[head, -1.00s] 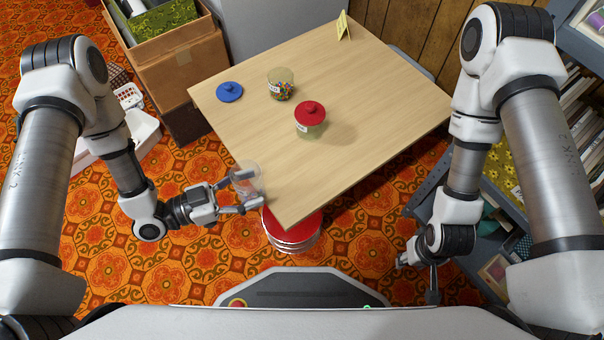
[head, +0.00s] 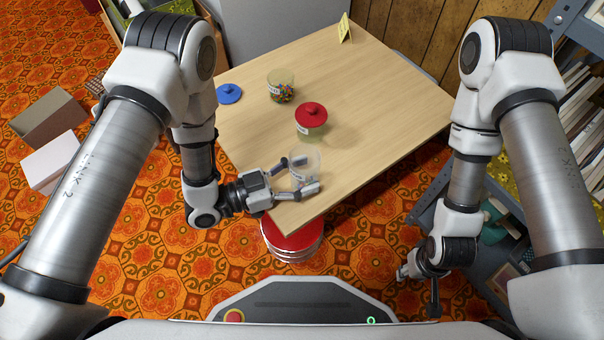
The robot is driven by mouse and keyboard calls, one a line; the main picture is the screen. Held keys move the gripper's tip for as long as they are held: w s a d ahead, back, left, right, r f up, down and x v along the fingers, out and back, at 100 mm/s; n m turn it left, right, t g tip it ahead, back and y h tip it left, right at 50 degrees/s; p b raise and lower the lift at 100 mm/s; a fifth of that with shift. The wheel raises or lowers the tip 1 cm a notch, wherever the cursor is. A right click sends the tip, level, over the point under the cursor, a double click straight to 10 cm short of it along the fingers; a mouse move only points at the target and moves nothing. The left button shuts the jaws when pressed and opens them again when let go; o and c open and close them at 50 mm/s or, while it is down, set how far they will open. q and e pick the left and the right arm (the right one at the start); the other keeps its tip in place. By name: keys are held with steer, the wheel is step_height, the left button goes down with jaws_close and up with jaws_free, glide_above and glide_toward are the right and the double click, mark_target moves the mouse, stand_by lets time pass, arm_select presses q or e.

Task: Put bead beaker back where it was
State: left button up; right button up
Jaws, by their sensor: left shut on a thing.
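The bead beaker, a clear empty-looking cup (head: 306,166), is between the fingers of my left gripper (head: 303,177), which is shut on it. It is upright over the near part of the wooden table (head: 255,130); I cannot tell whether its base touches the top. A glass jar with colourful beads (head: 281,91) stands open farther back on the table. A jar with a red lid (head: 311,118) stands nearer, just behind the beaker. My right gripper (head: 418,282) hangs low to the right of the table, and its fingers are too unclear to judge.
A blue lid (head: 229,94) lies at the table's left edge. A yellow folded card (head: 345,28) stands at the far corner. A red-topped round stool (head: 291,237) is under the near corner. Grey shelving (head: 480,250) stands at the right. The table's right side is clear.

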arm_select(q)
steer(key=shift+f, duration=0.1)
steer(key=o, duration=1.2)
steer(key=shift+a, duration=0.3)
steer(key=p+v, duration=0.3)
steer(key=v, duration=0.8)
steer(key=shift+s+a, duration=0.15)
steer(key=shift+s, duration=0.05)
